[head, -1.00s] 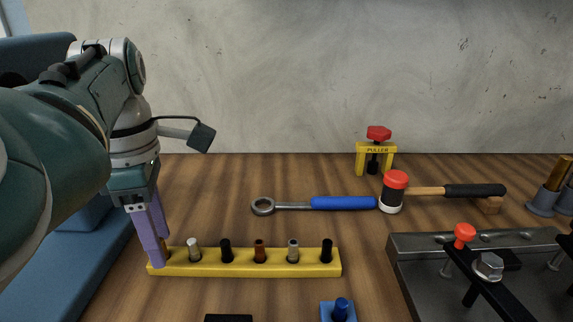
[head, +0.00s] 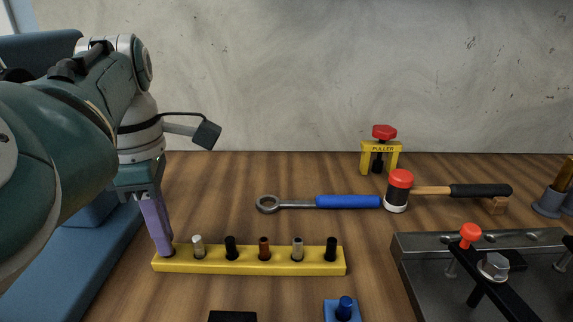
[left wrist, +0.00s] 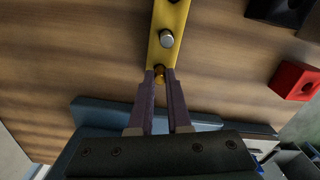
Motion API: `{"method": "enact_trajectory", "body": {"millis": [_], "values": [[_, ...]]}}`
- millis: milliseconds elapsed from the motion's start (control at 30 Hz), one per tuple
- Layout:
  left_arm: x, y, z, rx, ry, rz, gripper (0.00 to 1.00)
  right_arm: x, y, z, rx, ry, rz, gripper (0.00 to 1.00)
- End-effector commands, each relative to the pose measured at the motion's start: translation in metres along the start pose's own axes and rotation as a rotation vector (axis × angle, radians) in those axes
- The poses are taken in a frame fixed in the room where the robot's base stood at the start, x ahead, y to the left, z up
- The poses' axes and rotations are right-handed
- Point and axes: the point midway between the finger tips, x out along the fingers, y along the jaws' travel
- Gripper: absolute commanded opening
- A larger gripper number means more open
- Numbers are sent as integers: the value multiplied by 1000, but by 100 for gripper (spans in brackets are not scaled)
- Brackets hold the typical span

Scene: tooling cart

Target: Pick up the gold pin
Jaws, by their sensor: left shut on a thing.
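The gold pin (left wrist: 159,72) shows in the left wrist view between my left fingertips, at the end of the yellow pin rack (left wrist: 163,55). In the head view the yellow rack (head: 250,267) lies on the bench, and the pin is hidden behind the fingers at its left end. My left gripper (head: 167,253) points down there, shut on the gold pin, with its tips close to the rack's top; it also shows in the left wrist view (left wrist: 161,76). I cannot tell whether the pin is clear of its hole. My right gripper is out of view.
Several other pins stand in the rack, the nearest a silver one (head: 198,246). Behind lie a blue-handled wrench (head: 345,202), a mallet (head: 398,190) and a yellow puller (head: 382,148). A metal fixture (head: 425,265) stands at right.

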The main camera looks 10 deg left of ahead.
Motion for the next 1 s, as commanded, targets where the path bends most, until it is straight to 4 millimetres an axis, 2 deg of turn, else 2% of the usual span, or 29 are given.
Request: {"method": "enact_trajectory", "body": {"millis": [267,467,567,800,1000], "values": [[-3,0,0,0,0,1,0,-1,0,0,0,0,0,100],[-26,1,0,-1,-1,4,0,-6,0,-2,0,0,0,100],[-48,2,0,-1,-1,7,0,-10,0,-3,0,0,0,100],[-121,2,1,-1,-3,8,0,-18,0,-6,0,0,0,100],[-176,0,2,1,-4,2,0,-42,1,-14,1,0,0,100]]}}
